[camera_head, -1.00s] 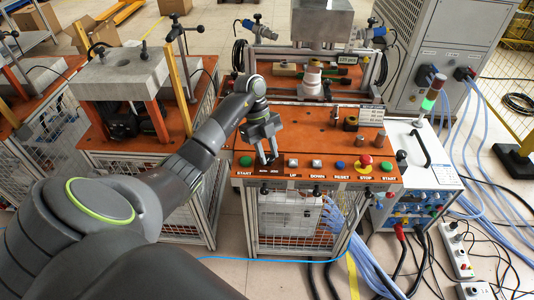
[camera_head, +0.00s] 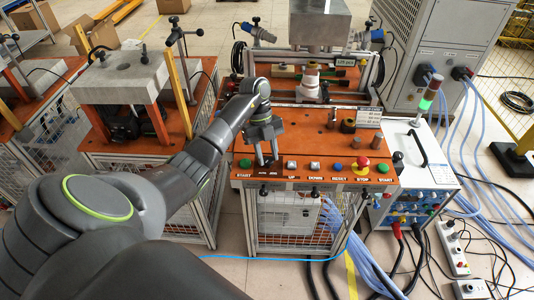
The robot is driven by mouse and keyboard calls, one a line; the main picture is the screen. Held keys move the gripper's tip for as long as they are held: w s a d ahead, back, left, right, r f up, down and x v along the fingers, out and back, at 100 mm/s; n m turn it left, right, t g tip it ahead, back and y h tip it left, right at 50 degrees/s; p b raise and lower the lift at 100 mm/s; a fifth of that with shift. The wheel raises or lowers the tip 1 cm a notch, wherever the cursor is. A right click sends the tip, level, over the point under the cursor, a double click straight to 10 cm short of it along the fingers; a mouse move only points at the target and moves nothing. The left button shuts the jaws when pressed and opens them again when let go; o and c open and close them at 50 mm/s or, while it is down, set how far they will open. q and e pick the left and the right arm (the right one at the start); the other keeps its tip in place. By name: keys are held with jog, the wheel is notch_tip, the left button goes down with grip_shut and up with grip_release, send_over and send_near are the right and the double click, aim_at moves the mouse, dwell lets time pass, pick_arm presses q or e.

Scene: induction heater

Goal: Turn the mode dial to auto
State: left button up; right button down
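The control panel (camera_head: 310,176) is the orange front edge of the table, with a row of buttons. The mode dial sits between the green START button (camera_head: 245,163) and the white UP button (camera_head: 292,165), above a small dark label (camera_head: 268,174). My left gripper (camera_head: 267,164) points down at the dial's place, its two dark fingers a little apart, and hides the dial. I cannot tell whether the fingers touch it, nor which way it points. My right gripper is not in view.
A blue RESET button (camera_head: 338,167), a red STOP button (camera_head: 362,163) and another green START button (camera_head: 383,168) continue the row. Small fittings (camera_head: 348,125) stand behind them. A signal tower (camera_head: 430,95) and a white power unit (camera_head: 425,165) stand to the right.

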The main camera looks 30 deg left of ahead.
pick_arm(q)
jog(key=o, duration=0.3)
jog(key=shift+o, duration=0.2)
jog(key=p+v, duration=1.2)
jog(key=v, duration=0.5)
jog(key=shift+r, duration=0.15)
jog(key=shift+a, duration=0.15)
